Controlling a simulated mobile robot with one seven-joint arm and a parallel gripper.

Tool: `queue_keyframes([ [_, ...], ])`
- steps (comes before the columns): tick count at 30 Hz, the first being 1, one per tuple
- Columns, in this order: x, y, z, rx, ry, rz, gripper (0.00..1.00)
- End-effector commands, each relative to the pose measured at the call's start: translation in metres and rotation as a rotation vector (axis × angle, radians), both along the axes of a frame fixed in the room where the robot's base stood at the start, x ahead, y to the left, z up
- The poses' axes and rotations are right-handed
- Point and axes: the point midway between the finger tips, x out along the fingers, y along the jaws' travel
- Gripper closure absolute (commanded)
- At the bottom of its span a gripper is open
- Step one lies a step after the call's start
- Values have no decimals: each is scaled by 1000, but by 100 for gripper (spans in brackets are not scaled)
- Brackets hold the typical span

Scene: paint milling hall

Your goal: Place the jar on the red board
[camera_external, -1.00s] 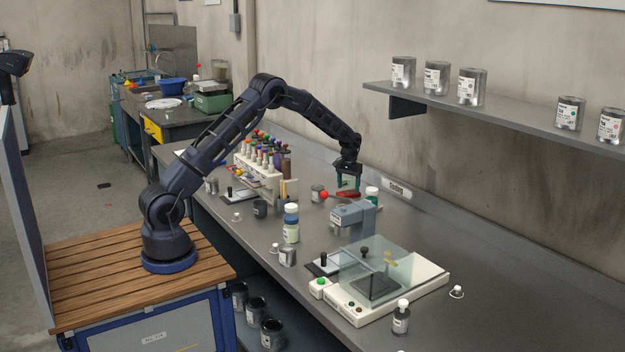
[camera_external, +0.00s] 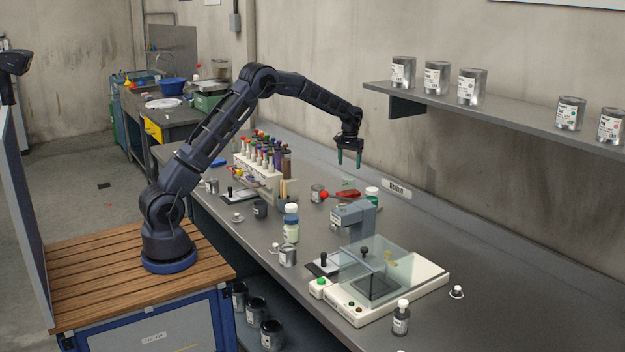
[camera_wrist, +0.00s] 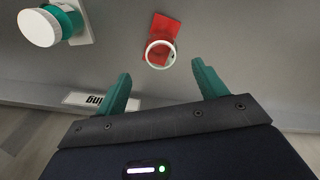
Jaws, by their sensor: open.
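The red board (camera_external: 347,194) lies flat on the grey bench towards the wall; the wrist view shows it as a red rectangle (camera_wrist: 165,27). A clear glass jar (camera_external: 347,182) shows faintly at the board. In the wrist view its pale round rim (camera_wrist: 148,54) overlaps the board's near end, with red visible through it. It looks upright on the board, but its base is hard to make out. My gripper (camera_external: 349,164) is open and empty above the jar, with clear space between. Its green fingertips (camera_wrist: 160,80) are spread apart in the wrist view.
A green bottle with a white cap (camera_wrist: 42,27) stands close to the board; it also shows outside (camera_external: 372,193). A grey instrument (camera_external: 354,218) stands in front of the board, and a rack of bottles (camera_external: 262,160) to its left. A wall shelf (camera_external: 480,112) holds cans.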

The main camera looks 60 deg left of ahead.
Motion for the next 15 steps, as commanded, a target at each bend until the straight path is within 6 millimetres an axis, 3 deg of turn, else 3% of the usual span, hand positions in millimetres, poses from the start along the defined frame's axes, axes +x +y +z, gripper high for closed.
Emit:
queue_keyframes([
  [8,-11,-2,29,-1,-12,-7,29],
  [15,-61,-10,96,-7,-56,-41,29],
])
